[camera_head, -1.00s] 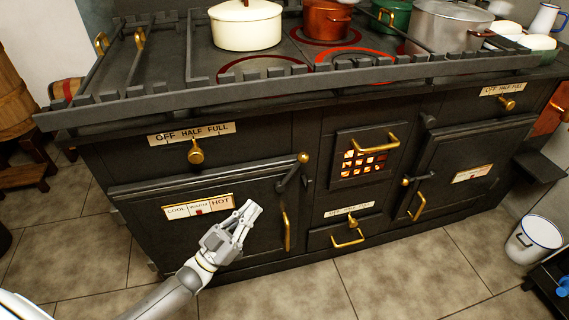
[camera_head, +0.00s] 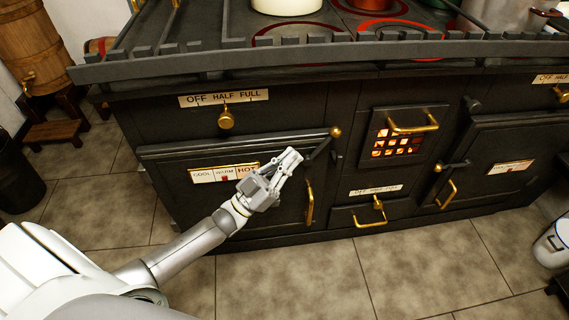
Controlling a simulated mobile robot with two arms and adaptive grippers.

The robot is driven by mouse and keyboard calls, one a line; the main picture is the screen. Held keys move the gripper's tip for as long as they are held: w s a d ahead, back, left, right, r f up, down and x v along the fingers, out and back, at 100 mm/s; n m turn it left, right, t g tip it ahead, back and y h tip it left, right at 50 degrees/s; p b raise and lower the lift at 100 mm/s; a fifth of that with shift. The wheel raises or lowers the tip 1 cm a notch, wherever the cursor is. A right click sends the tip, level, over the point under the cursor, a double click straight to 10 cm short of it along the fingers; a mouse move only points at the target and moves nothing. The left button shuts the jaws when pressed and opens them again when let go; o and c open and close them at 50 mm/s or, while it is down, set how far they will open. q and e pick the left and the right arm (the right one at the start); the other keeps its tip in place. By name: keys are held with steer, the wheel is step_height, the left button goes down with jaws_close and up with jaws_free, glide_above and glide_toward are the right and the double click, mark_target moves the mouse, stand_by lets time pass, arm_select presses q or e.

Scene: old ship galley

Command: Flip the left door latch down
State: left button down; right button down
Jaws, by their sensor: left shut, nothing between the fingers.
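The left door latch (camera_head: 322,146) is a dark lever with a brass knob at its upper end, at the top right corner of the left oven door (camera_head: 180,156). The knob end points up. My left gripper (camera_head: 292,156) is shut and empty, in front of that door. Its fingertips show just left of the latch's lower part; I cannot tell whether they touch it. The door's brass handle (camera_head: 310,203) hangs below and right of the fingers. My right gripper is not in view.
The right oven door (camera_head: 500,150) has its own latch (camera_head: 450,166). A firebox door with a glowing grate (camera_head: 397,143) lies between them. A brass knob (camera_head: 226,118) sits above the left door. The tiled floor (camera_head: 300,275) in front is clear.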

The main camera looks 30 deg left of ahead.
mark_target(321, 147)
arm_select(q)
steer(key=w+d+r+b, duration=0.1)
steer(key=w+d+r, duration=0.1)
steer(key=w+d, duration=0.2)
steer(key=w, duration=0.3)
steer(key=shift+d, duration=0.15)
steer(key=shift+w+r, duration=0.15)
steer(key=shift+d+g+p, duration=0.15)
steer(key=shift+g+p, duration=0.25)
